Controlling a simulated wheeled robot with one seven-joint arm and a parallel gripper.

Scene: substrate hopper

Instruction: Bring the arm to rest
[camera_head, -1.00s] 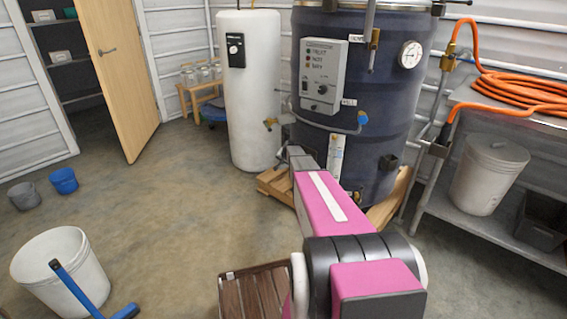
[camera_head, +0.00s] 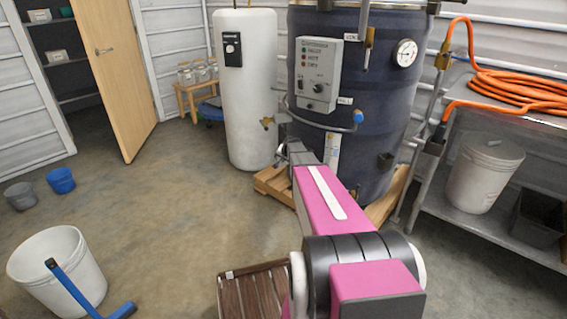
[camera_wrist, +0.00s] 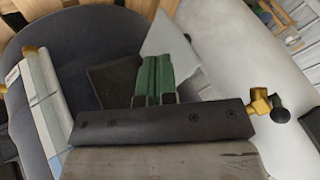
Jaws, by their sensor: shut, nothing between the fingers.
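My pink and black arm reaches forward from the bottom of the head view toward the dark blue vessel (camera_head: 350,75). The far end of the arm is small and partly hidden beside the vessel's lower left side. In the wrist view my gripper (camera_wrist: 154,78) shows green fingers side by side, shut with nothing between them. Behind the fingers are a dark curved surface and a pale rounded surface. I cannot tell whether the fingers touch anything.
A white tank (camera_head: 246,90) stands left of the vessel, and a metal shelf (camera_head: 480,225) holds a lidded bucket (camera_head: 484,172) at right. An orange hose (camera_head: 510,88) lies on top. A white bucket (camera_head: 58,268) and a slatted wooden piece (camera_head: 255,290) are near.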

